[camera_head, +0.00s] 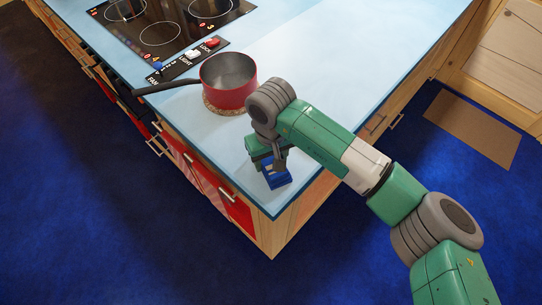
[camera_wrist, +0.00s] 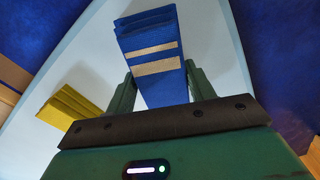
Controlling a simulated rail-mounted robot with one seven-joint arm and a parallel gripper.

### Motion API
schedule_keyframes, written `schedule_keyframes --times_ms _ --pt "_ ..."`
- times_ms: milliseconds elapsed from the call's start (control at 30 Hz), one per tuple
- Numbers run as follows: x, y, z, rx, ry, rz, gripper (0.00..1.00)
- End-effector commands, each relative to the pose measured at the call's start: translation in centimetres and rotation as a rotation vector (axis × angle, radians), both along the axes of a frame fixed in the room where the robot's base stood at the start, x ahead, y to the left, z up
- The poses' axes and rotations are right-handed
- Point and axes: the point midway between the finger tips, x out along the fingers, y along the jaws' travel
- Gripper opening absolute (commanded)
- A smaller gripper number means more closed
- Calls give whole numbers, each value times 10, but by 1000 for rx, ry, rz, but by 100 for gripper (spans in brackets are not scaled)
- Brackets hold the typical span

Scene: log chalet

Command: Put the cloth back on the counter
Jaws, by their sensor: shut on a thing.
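The cloth (camera_head: 279,178) is blue and folded, and it shows near the front corner of the counter (camera_head: 330,60). In the wrist view the cloth (camera_wrist: 149,38) has two tan stripes and sits between the two green fingers of my gripper (camera_wrist: 160,72). My gripper (camera_head: 272,166) is shut on the cloth, over the light blue counter top. I cannot tell whether the cloth touches the counter. The near part of the cloth is hidden by my gripper's body in the wrist view.
A red pot (camera_head: 229,88) with a dark handle stands on a round mat (camera_head: 217,108), left of my arm. A cooktop (camera_head: 150,18) is at the back left. A yellow folded thing (camera_wrist: 70,104) lies left of the cloth in the wrist view. The right side of the counter is clear.

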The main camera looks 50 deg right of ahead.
Motion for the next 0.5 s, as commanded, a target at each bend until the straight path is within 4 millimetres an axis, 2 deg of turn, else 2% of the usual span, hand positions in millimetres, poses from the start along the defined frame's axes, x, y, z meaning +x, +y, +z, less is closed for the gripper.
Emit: schedule_keyframes --times_ms 33,67,167,400,500 --pt "0 0 -4 0 0 0 32" --pt "0 0 -3 0 0 0 57" --pt "0 0 -2 0 0 0 75" --pt "0 0 -1 0 0 0 75" --pt "0 0 6 -2 -1 0 75"
